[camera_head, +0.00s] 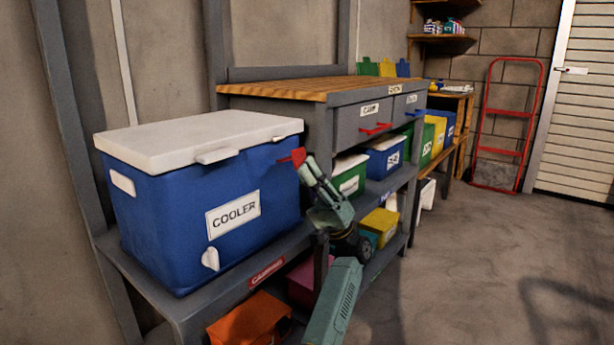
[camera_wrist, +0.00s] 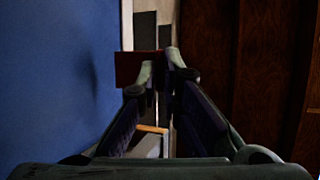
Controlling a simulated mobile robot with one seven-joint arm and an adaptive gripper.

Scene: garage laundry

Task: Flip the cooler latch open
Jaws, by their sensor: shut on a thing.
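The cooler (camera_head: 160,215) is a blue box with a white lid (camera_head: 190,135), labelled COOLER, on the shelf unit at the left. The lid lies flat and closed. A red latch (camera_head: 298,157) sticks out near the cooler's upper right front corner. My gripper (camera_head: 308,172) is at this latch, its fingers pointing up and left toward the cooler. In the wrist view the cooler's blue wall (camera_wrist: 55,80) fills the left side, and the red latch (camera_wrist: 128,67) is at the fingertips. My gripper (camera_wrist: 161,66) is shut on it; the fingers partly hide it.
The grey shelf (camera_head: 150,288) carries the cooler. A wood-topped workbench (camera_head: 300,86) with drawers stands just right of it, with a green bin (camera_head: 349,184) and a blue bin (camera_head: 376,165) below. A red hand truck (camera_head: 505,115) stands farther back. The floor at right is clear.

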